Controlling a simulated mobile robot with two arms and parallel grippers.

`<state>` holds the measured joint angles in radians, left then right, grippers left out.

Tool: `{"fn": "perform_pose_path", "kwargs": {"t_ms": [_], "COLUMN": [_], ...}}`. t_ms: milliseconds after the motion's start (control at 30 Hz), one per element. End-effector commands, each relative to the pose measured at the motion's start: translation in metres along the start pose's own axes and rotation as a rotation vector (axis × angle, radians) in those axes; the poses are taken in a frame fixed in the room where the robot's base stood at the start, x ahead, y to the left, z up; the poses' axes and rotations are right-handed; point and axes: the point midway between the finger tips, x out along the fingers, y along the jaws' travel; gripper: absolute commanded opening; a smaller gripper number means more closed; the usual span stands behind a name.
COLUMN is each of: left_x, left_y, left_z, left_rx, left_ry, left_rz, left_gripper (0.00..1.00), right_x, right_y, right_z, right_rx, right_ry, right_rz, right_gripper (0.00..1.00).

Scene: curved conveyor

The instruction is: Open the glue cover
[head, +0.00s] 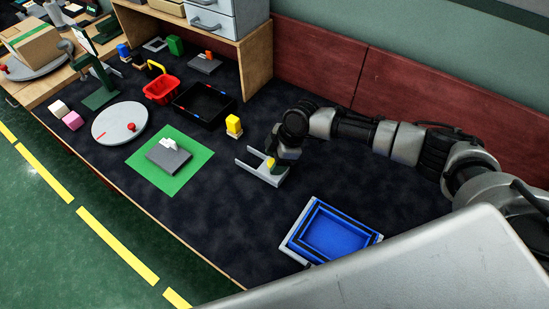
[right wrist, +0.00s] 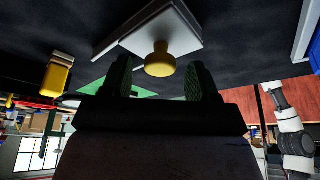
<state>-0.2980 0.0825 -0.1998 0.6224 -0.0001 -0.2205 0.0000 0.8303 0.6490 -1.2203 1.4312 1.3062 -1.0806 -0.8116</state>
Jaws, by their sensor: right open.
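A light grey, flat piece (head: 250,168) lies on the dark table top under my right gripper (head: 275,157); I take it for the glue cover. In the right wrist view its pale plate (right wrist: 185,35) carries a round yellow knob (right wrist: 159,60). The knob shows between the two green-padded fingers of my right gripper (right wrist: 159,82), which are open and apart from it on both sides. Whether the fingers reach down around the knob is hard to tell. The gripper hides part of the cover in the head view. My left gripper is not in view.
A yellow block (head: 233,124) stands just left of the gripper. Nearby are a black tray (head: 178,111), a green mat (head: 145,176) with a grey box (head: 165,160), and a white turntable (head: 113,130). A blue tray (head: 300,232) lies in front; the dark table between is clear.

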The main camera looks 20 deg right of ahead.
Motion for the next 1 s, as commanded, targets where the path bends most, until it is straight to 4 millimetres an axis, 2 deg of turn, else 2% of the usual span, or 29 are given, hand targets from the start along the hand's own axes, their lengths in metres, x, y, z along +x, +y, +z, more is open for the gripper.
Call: {"fn": "perform_pose_path", "kwargs": {"t_ms": [367, 700, 767, 900, 1000], "left_x": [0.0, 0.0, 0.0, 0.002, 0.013], "left_y": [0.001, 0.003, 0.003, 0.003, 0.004], "left_z": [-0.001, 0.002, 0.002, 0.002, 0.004], "left_rx": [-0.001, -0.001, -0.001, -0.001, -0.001], "left_ry": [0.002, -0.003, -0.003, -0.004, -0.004], "left_rz": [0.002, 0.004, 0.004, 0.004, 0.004], "left_gripper": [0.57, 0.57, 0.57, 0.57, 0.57], "right_x": [0.006, 0.006, 0.006, 0.008, 0.015], "right_y": [0.0, 0.0, 0.0, 0.002, 0.013], "right_z": [0.0, 0.0, 0.0, -0.002, -0.011], "right_rx": [-0.001, -0.001, -0.001, -0.001, -0.003], "right_ry": [0.0, 0.0, 0.0, 0.0, 0.002], "right_rz": [0.001, 0.001, 0.001, 0.001, 0.004], "right_gripper": [0.6, 0.08, 0.0, 0.0, 0.0]}}
